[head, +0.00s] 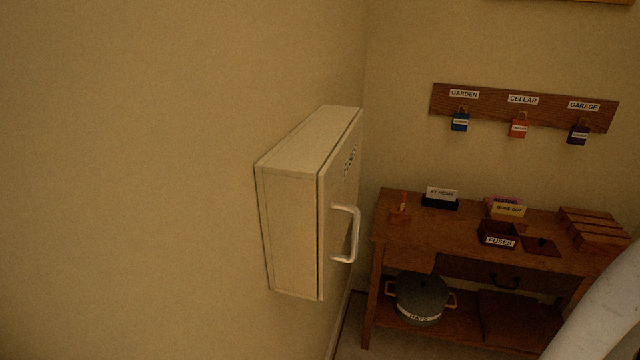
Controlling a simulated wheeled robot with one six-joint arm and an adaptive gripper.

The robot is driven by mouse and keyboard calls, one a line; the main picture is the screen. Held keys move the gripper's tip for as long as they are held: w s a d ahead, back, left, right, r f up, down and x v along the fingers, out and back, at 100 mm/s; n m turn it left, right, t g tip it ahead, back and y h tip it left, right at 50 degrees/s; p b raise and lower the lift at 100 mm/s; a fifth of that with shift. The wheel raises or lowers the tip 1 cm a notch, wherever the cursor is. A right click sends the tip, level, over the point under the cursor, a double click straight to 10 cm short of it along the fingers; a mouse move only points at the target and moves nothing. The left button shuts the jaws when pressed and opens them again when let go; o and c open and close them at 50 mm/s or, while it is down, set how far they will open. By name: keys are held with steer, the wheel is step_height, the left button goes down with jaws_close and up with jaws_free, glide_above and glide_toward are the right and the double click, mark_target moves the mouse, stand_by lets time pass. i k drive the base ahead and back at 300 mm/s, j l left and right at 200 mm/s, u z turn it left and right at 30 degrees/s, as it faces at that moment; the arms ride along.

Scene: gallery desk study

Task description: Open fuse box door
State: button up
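The fuse box (290,225) is a cream metal cabinet on the left wall, seen from its side. Its door (333,200) faces right and looks shut, flush against the box body with a thin dark seam. A white bar handle (354,232) stands out from the door. Dark lettering on the door is too slanted to read. My gripper is not in view; only a pale part of my arm shows at the lower right corner, well apart from the box.
A wooden desk (405,243) stands against the back wall, right of the box, with card holders, a fuses tray (498,236) and a lidded pot (420,298) below. A key rack (485,106) hangs above. Open space lies before the door.

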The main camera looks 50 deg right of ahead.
mark_target(338, 179)
steer(key=i+l, duration=0.15)
steer(key=l, duration=0.25)
steer(key=i+l+u, duration=0.1)
steer(key=l, duration=0.25)
steer(key=i+l, duration=0.25)
steer(key=l, duration=0.15)
steer(key=i+l+u, duration=0.1)
steer(key=l, duration=0.3)
steer(key=i+l, duration=0.15)
steer(key=l, duration=0.25)
steer(key=k+j, duration=0.15)
steer(key=z, duration=0.45)
steer(key=k+j+z, duration=0.2)
steer(key=j+z, duration=0.2)
steer(key=k+j+z, duration=0.2)
steer(key=j+z, duration=0.2)
steer(key=k+j+z, duration=0.2)
steer(key=z, duration=0.2)
steer(key=k+j, duration=0.2)
steer(key=k, duration=0.15)
steer(key=k+j+z, duration=0.1)
steer(key=k, duration=0.3)
steer(key=k+j, duration=0.3)
steer(key=k+z, duration=0.05)
steer(key=k, duration=0.05)
